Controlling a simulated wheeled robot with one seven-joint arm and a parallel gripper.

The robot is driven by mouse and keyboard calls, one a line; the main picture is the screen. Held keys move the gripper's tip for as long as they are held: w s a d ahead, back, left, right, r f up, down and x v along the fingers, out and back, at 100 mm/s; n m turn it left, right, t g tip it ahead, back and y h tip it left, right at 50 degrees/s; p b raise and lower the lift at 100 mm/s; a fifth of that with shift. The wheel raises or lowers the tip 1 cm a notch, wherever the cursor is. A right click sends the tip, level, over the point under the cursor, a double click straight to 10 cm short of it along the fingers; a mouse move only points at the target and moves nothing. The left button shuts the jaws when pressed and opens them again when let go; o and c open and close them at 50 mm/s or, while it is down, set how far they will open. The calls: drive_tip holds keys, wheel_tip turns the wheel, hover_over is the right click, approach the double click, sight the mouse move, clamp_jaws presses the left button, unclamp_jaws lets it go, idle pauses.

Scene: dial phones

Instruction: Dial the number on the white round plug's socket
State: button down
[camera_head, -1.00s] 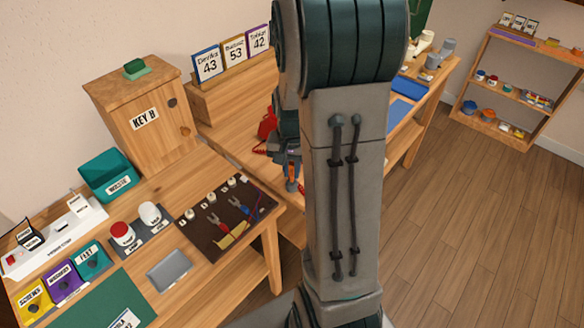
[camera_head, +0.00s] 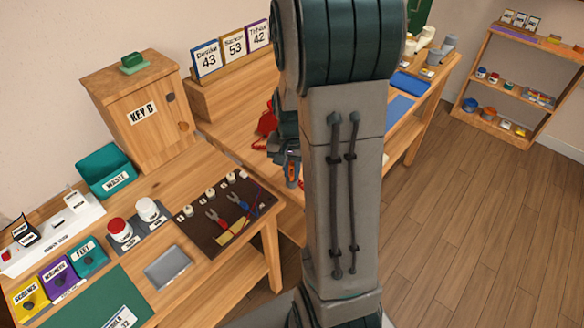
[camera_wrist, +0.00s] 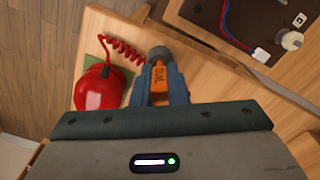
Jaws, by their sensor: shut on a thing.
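My gripper (camera_wrist: 165,90) is shut on an orange piece (camera_wrist: 160,78) lettered "DIAL", with a grey rounded end beyond it. In the head view my gripper (camera_head: 290,172) is mostly hidden behind my arm. A red rounded thing (camera_wrist: 97,90) with a coiled red cord (camera_wrist: 125,48) lies left of my gripper; it shows partly in the head view (camera_head: 267,123). A white power strip (camera_head: 50,233) at the far left carries black and white plugs; its socket numbers are too small to read. The phone's dial cannot be made out.
A dark board (camera_head: 212,228) holds pliers, wires and small white parts. Nearby are a wooden box (camera_head: 140,112) labelled "KEY", a teal waste bin (camera_head: 108,172) and name cards (camera_head: 233,50). A shelf (camera_head: 515,85) stands far right; open floor lies before it.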

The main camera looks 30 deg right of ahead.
drive_tip(key=shift+f, duration=0.3)
drive_tip(key=c, duration=1.3)
unclamp_jaws()
drive_tip(key=shift+c, duration=0.2)
drive_tip(key=shift+r, duration=0.1)
wheel_tip(320, 180, up, 14)
drive_tip(key=shift+p, duration=0.45)
